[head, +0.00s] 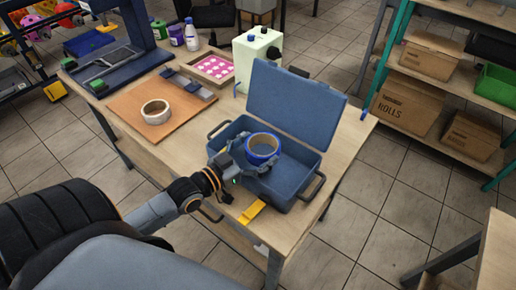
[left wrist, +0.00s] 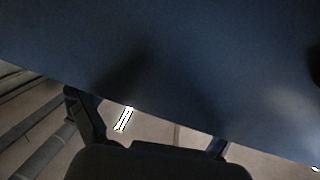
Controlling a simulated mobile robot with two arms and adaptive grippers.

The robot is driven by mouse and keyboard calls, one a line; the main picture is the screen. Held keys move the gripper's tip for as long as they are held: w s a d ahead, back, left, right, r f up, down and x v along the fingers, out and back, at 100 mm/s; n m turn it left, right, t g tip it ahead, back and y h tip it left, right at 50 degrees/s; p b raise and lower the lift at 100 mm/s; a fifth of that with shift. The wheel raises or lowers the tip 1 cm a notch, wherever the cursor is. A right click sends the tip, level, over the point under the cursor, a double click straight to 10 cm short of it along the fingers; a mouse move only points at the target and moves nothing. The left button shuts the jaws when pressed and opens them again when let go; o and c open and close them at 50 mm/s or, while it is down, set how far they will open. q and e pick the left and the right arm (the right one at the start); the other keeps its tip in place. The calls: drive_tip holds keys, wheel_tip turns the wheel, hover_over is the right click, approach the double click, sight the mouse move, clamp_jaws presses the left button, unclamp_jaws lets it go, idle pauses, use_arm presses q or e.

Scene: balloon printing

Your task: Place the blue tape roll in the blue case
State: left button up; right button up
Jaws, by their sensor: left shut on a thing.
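The blue tape roll (head: 263,147), blue outside with a pale inner ring, is in my left gripper (head: 260,160), whose fingers are shut on its near side. Roll and gripper are over the open blue case (head: 295,103), within its rim as seen from the head. I cannot tell whether the roll touches the case floor. The case lid stands up at the back. In the left wrist view a large dark blue surface (left wrist: 180,65) fills the top, with the gripper's dark fingers below it. My right gripper is not in view.
A pale tape roll (head: 156,111) lies on a brown board (head: 125,100) on the wooden table. A yellow object (head: 252,212) lies by the front edge near the case. A pale green container (head: 257,60) and a pink-dotted tray (head: 214,68) stand behind.

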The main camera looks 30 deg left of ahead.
use_arm(q)
drive_tip(key=shift+f, duration=0.35)
drive_tip(key=shift+s+f, duration=0.25)
drive_tip(key=shift+f, duration=0.05)
drive_tip(key=o, duration=1)
drive_tip(key=shift+f, duration=0.15)
drive_tip(key=shift+c, duration=0.2)
drive_tip(key=shift+d+f+b, duration=0.1)
drive_tip(key=shift+b, duration=0.2)
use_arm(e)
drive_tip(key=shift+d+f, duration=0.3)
use_arm(q)
drive_tip(key=shift+w+r+p, duration=0.1)
drive_tip(key=shift+r+p, duration=0.2)
drive_tip(key=shift+r, duration=0.25)
drive_tip(key=shift+s+f, duration=0.15)
drive_tip(key=shift+s, duration=0.15)
drive_tip(key=r+v, duration=0.1)
drive_tip(key=v, duration=1)
drive_tip(key=shift+b, duration=0.3)
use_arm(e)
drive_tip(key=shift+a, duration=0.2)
